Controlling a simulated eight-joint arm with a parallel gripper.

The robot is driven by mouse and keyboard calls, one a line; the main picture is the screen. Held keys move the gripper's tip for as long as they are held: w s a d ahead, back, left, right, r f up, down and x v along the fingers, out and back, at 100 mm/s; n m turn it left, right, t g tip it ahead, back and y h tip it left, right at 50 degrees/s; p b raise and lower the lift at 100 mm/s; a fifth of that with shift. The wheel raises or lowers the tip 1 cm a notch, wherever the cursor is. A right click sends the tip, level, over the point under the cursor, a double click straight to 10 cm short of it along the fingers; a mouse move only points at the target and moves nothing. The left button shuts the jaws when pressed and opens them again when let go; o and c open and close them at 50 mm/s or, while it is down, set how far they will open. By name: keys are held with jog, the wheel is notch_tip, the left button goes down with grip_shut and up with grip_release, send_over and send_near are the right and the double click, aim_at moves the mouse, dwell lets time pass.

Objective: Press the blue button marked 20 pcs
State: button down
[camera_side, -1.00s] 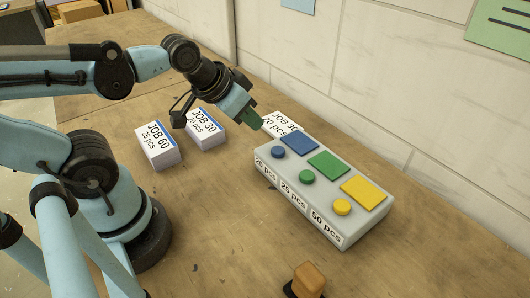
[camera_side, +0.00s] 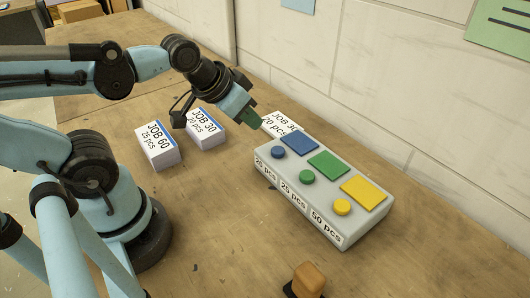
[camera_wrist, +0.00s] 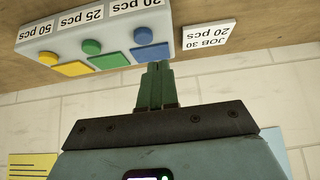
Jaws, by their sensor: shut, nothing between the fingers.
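A grey control box (camera_side: 340,236) stands on the table with three round buttons along its front, labelled 20, 25 and 50 pcs. The blue button (camera_side: 278,152) is at the left end above the 20 pcs label, with a blue square pad (camera_side: 299,143) behind it. In the wrist view the blue button (camera_wrist: 143,35) is beyond my fingertips, upside down with the box. My gripper (camera_side: 256,121) is shut and empty, above and left of the blue end of the box, apart from the button. It also shows in the wrist view (camera_wrist: 157,68).
The green button (camera_side: 306,177) and yellow button (camera_side: 342,207) share the box. A JOB 30 stack (camera_side: 280,124) lies behind its blue end. Two more stacks, JOB 30 (camera_side: 206,131) and JOB 60 (camera_side: 158,150), stand left. A wall rises behind.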

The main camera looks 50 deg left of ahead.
dwell(0.3)
notch_tip(320, 180, up, 4)
jog(key=m+t+y, duration=0.1)
jog(key=m+t, duration=0.1)
jog(key=m, duration=0.6)
send_over(275, 152)
jog(key=shift+f, duration=0.15)
jog(key=shift+f, duration=4.4)
jog(key=shift+f, duration=0.15)
jog(key=shift+f, duration=0.3)
